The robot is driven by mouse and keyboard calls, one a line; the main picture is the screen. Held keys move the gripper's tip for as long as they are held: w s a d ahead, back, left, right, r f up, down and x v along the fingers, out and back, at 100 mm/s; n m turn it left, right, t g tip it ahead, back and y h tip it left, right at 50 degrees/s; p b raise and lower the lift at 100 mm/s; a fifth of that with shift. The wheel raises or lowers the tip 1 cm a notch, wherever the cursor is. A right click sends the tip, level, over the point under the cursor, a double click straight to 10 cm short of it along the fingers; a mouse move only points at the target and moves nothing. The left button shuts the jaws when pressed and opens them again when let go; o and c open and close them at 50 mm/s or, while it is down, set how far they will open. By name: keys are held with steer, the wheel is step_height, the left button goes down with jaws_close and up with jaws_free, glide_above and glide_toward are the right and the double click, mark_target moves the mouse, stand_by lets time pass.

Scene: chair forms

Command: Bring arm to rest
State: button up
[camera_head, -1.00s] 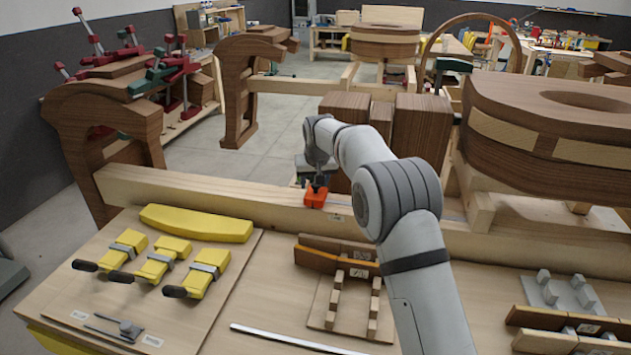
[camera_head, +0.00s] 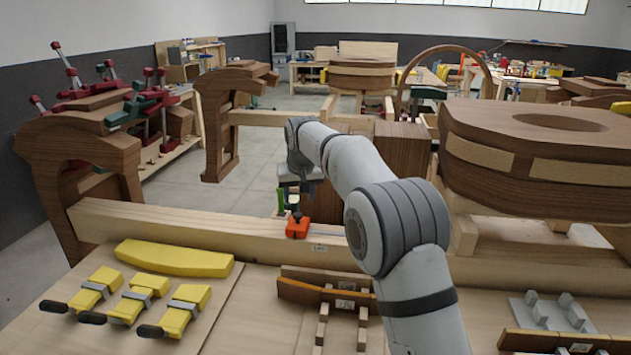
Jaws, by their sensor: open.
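My arm reaches up from the bottom right of the head view, and its wrist bends down over a long pale wooden beam. My gripper (camera_head: 293,202) hangs below the wrist, small and partly hidden; its jaws look open, with nothing seen between them. An orange block (camera_head: 298,228) sits at the beam (camera_head: 190,228) just below the gripper. I cannot tell whether the gripper touches it. A small green piece (camera_head: 282,202) shows beside the gripper.
The workbench in front holds a yellow curved piece (camera_head: 174,258), several yellow clamps (camera_head: 135,300) and a wooden jig (camera_head: 326,289). Large brown chair forms stand left (camera_head: 75,160) and right (camera_head: 540,150). A brown block (camera_head: 402,150) stands behind my arm. Floor is open at the back left.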

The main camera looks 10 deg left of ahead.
steer(key=s+d+r+m+h+b, duration=0.1)
steer(key=s+d+r, duration=0.2)
steer(key=s+d, duration=0.65)
steer(key=s+d+r+m+b, duration=0.1)
steer(key=s+d+r, duration=0.1)
steer(key=s+d, duration=0.75)
steer(key=s+d+f, duration=0.3)
steer(key=s+d, duration=0.1)
steer(key=s, duration=0.3)
steer(key=s+d+f+m, duration=0.1)
steer(key=s+d+f, duration=0.2)
steer(key=s+d, duration=0.2)
steer(key=s+d+f+m, duration=0.1)
steer(key=s+d+f, duration=0.3)
steer(key=s, duration=0.6)
steer(key=shift+d+g+h+b, duration=0.3)
steer(key=shift+d+h+b, duration=0.1)
steer(key=shift+d, duration=0.2)
steer(key=shift+c, duration=0.5)
